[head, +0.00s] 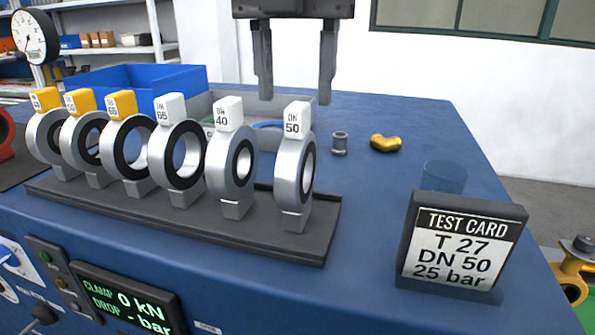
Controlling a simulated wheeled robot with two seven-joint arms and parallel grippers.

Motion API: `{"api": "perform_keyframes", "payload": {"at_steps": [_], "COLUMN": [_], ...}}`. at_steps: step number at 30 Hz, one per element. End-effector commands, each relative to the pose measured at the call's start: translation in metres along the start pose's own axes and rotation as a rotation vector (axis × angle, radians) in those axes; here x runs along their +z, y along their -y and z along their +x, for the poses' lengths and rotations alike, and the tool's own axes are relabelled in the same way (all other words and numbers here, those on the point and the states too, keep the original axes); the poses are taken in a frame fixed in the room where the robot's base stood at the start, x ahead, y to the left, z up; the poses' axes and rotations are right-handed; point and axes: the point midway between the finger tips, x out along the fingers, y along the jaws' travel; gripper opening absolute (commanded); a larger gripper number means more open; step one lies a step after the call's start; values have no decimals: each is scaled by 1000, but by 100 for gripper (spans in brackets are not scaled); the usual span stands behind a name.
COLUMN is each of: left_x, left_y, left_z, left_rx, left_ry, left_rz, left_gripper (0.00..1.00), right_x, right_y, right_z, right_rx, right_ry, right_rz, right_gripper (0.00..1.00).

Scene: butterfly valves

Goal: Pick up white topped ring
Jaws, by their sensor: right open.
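Three white-topped rings stand upright at the right end of a dark rack (180,222). They are a ring whose label looks like 65 (168,155), a ring marked DN 40 (218,175), and a ring marked DN 50 (283,180) at the far right. Three yellow-topped rings (115,150) stand to their left. My right gripper (294,92) hangs from the top edge, fingers down and apart, empty. In the picture its fingertips are just above and on either side of the DN 50 top; its depth relative to the ring is hard to judge. My left gripper is not in view.
A test card (460,245) reading T 27, DN 50, 25 bar stands at the right front. A clear blue cup (444,177), a yellow elbow (385,143) and a small grey fitting (339,143) are behind it. A blue bin (135,80) is at the back left.

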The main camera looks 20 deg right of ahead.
Motion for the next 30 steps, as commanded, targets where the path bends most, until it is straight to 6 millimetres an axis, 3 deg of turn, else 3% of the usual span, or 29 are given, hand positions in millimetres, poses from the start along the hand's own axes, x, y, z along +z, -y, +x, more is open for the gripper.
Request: {"api": "perform_keyframes", "payload": {"at_steps": [12,21,26,27,30], "left_x": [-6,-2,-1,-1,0], "left_y": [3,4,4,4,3], "left_z": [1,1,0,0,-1], "left_rx": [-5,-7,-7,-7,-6], "left_ry": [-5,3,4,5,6], "left_rz": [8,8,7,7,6], "left_gripper": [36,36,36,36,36], "right_x": [0,0,0,0,0], "right_y": [4,4,4,4,4], "right_z": [48,54,54,54,53], "right_rx": [-1,1,1,1,3], "right_ry": [0,1,1,1,2], "right_rz": [1,0,0,0,0], "right_gripper": [49,49,5,0,0]}}
